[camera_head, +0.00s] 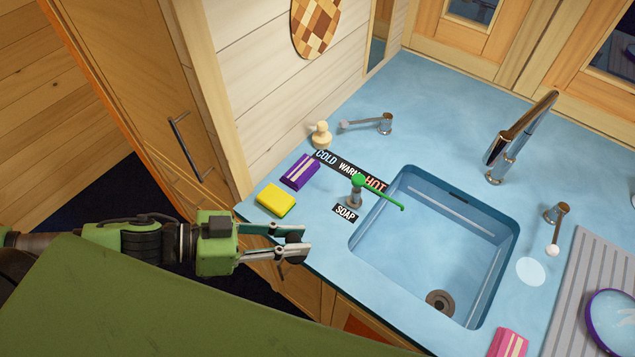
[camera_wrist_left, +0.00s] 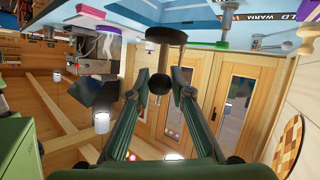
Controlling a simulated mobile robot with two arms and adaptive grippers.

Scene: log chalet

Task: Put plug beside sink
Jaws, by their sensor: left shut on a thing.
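My left gripper (camera_head: 292,245) is shut on the plug, just off the counter's front left edge. My right gripper is in neither view.
A yellow sponge (camera_head: 275,200), a purple box (camera_head: 301,172) and the green soap spout (camera_head: 377,190) stand left of the sink. A tap (camera_head: 512,140) rises behind it. A pink block (camera_head: 508,343) and a ridged drainboard (camera_head: 575,290) are to the right. The left front counter corner is partly clear.

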